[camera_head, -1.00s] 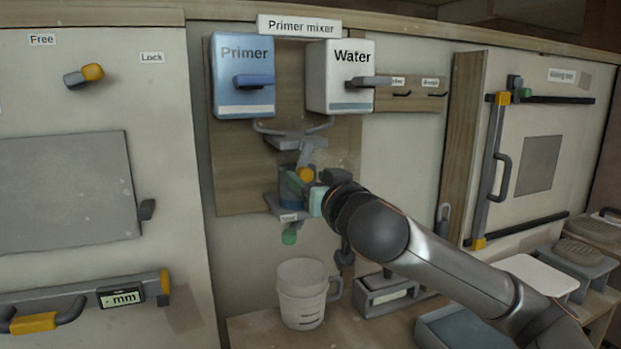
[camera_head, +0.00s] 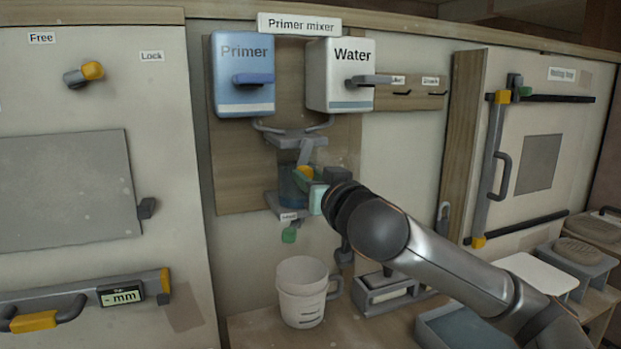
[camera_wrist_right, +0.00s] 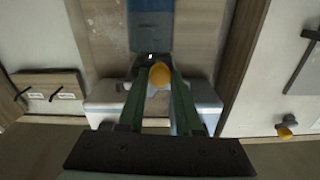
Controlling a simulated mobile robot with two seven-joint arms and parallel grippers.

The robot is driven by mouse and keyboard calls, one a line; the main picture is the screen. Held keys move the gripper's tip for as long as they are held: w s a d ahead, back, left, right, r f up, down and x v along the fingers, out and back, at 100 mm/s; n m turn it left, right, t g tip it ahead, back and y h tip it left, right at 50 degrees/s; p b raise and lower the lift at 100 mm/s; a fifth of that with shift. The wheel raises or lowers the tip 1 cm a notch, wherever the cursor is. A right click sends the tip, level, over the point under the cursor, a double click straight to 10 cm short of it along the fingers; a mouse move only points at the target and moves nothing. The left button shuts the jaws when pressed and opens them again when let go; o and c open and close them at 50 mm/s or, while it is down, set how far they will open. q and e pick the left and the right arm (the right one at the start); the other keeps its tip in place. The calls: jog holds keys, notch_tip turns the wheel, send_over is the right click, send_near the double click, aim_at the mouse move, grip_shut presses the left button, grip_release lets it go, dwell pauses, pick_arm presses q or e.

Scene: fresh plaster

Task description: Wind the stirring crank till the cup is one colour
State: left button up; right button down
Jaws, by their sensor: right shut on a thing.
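The primer mixer hangs on a wooden board in the middle of the head view. Its clear cup (camera_head: 286,190) shows blue contents, partly hidden by my right gripper; whether they are one even colour is too small to tell. The crank's grey arm (camera_head: 305,150) comes down from the mixer bracket to a yellow knob (camera_head: 304,173). My right gripper (camera_head: 311,181) is at the knob in front of the cup. In the right wrist view its green fingers (camera_wrist_right: 159,88) close around the yellow knob (camera_wrist_right: 160,75), with the blue cup (camera_wrist_right: 151,32) beyond. My left gripper is not in view.
The blue Primer box (camera_head: 243,100) and white Water box (camera_head: 325,92) hang above the crank. A green knob (camera_head: 289,236) hangs under the cup's shelf. A white bucket (camera_head: 301,305) stands on the bench below. Right of it are trays (camera_head: 385,293).

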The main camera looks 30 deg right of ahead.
jog(key=shift+d+n, duration=0.1)
jog(key=shift+n, duration=0.3)
